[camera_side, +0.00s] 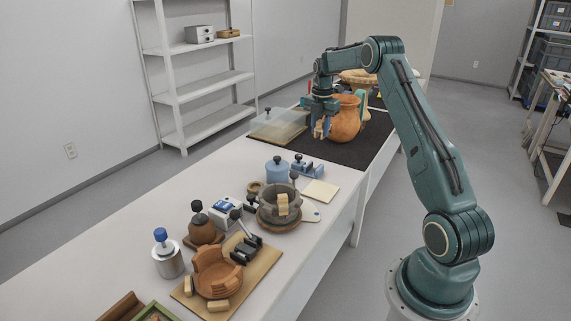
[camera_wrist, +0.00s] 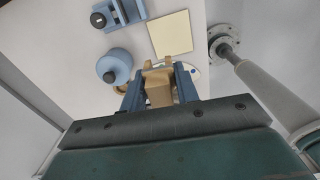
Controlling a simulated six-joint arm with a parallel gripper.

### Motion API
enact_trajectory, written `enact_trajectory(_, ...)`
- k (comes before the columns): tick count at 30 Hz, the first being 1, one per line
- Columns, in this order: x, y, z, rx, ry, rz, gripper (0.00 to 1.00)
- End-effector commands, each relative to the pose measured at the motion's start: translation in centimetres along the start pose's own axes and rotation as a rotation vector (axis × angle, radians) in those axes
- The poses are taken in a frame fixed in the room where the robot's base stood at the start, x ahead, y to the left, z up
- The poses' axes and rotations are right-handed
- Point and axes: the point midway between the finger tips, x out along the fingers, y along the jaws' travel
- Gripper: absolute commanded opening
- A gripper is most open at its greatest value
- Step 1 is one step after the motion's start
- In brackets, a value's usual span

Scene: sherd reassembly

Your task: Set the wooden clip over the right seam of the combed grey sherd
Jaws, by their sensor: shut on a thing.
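My gripper (camera_side: 321,122) is shut on a wooden clip (camera_side: 319,131), held in the air well above the bench. The wrist view shows the same tan clip (camera_wrist: 158,86) between my two blue fingers (camera_wrist: 159,92). A grey bowl (camera_side: 270,211) stands on a round brown turntable (camera_side: 268,222) in the middle of the bench. In the wrist view my gripper and clip hide most of what lies below.
A blue lidded pot (camera_side: 277,166), a blue clamp (camera_side: 308,168) and a cream card (camera_side: 320,191) lie beyond the bowl. A terracotta jug (camera_side: 346,118) stands on a black mat behind my gripper. An orange bowl (camera_side: 217,268) and loose clips (camera_side: 218,305) lie on a near board.

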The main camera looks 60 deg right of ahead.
Motion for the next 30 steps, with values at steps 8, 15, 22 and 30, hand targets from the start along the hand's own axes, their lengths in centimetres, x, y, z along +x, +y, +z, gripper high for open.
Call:
enact_trajectory(8,0.7,0.3,-1.6,0.191,0.001,0.0,0.21)
enact_trajectory(15,1.5,0.5,-3.5,0.42,0.001,0.001,0.21)
enact_trajectory(22,2.2,0.6,-5.3,0.64,0.002,0.001,0.21)
enact_trajectory(30,3.1,0.6,-7.4,0.899,0.004,0.002,0.21)
